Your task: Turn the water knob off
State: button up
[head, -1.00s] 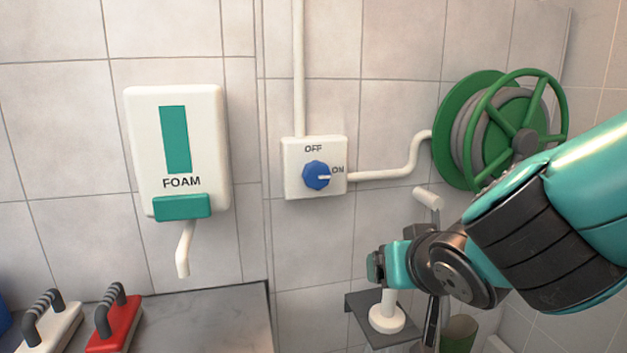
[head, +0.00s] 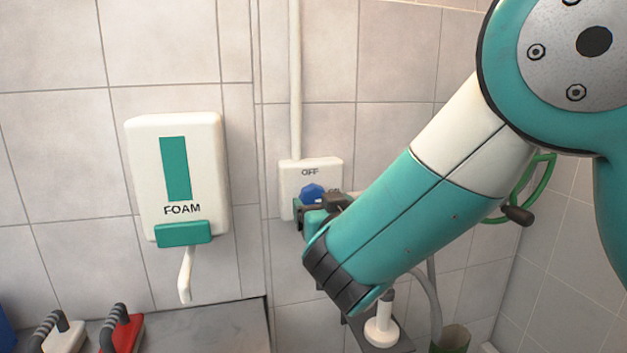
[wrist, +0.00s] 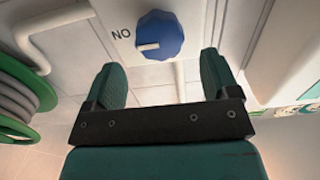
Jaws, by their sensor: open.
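The blue water knob (head: 312,191) sits on a white wall box (head: 292,178) marked OFF above and ON at its right. In the wrist view the knob (wrist: 160,34) appears turned round, and its white pointer faces the ON mark. My gripper (head: 318,209) is at the box's lower part, in front of it, and hides part of the ON mark in the head view. In the wrist view my gripper (wrist: 163,72) is open and empty, its two green fingers spread wide. The knob lies beyond the fingertips, between their lines and apart from them.
A white foam dispenser (head: 205,150) hangs left of the box. A white pipe (head: 295,80) runs up from the box. The green hose reel (wrist: 20,97) is at the left in the wrist view and mostly behind my arm in the head view. Brushes (head: 122,330) lie at lower left.

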aim_at(315, 198)
jog(key=w+p, duration=0.1)
jog(key=w, duration=0.2)
jog(key=w+a+p, duration=0.1)
jog(key=w, duration=0.1)
jog(key=shift+w, duration=0.4)
jog(key=c, duration=0.9)
